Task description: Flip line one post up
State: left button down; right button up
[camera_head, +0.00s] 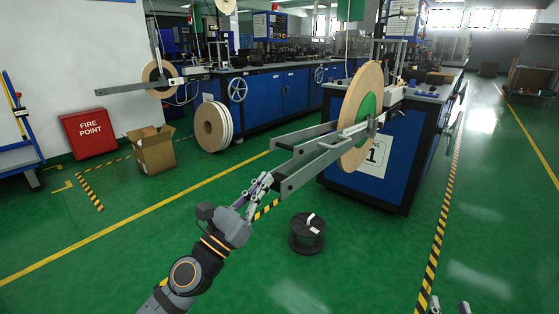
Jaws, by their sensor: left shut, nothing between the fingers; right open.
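The machine marked 1 (375,157) is a blue cabinet right of centre. A large cardboard-sided reel (360,112) with a green centre stands upright at its front. A grey post frame (310,167) of bars juts out from the reel toward the lower left, lying low and nearly level. My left gripper (265,181) is shut and empty beside the near end of this frame; I cannot tell whether they touch. My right gripper (449,304) is open at the bottom edge, only its fingertips showing, well away from the frame.
A black spool (307,233) lies on the green floor below the frame. Another machine (270,96) behind has its own reel and level bar (130,88). White-edged rolls (213,126), a cardboard box (152,149) and a red fire point box (89,133) stand left. The right aisle is clear.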

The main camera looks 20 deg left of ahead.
aim_at(279, 178)
jog(key=s+f+g+p, duration=0.1)
jog(key=s+f+g, duration=0.3)
jog(key=f, duration=0.4)
jog(key=s+f+g+p, duration=0.1)
jog(key=s+f+g, duration=0.25)
jog(key=f, duration=0.55)
pick_arm(q)
jog(key=p+x, duration=0.2)
jog(key=x, duration=0.2)
jog(key=shift+d+r, duration=0.1)
jog(key=shift+d, duration=0.05)
jog(key=shift+w+d+r+p, duration=0.1)
jog(key=shift+w+r+p, duration=0.4)
jog(key=shift+w+p, duration=0.1)
jog(key=shift+w+d, duration=0.25)
jog(key=shift+w, duration=0.25)
pick_arm(e)
jog(key=s+f+g, duration=0.5)
jog(key=s+g, duration=0.2)
jog(key=s, duration=0.3)
jog(key=shift+a, duration=0.45)
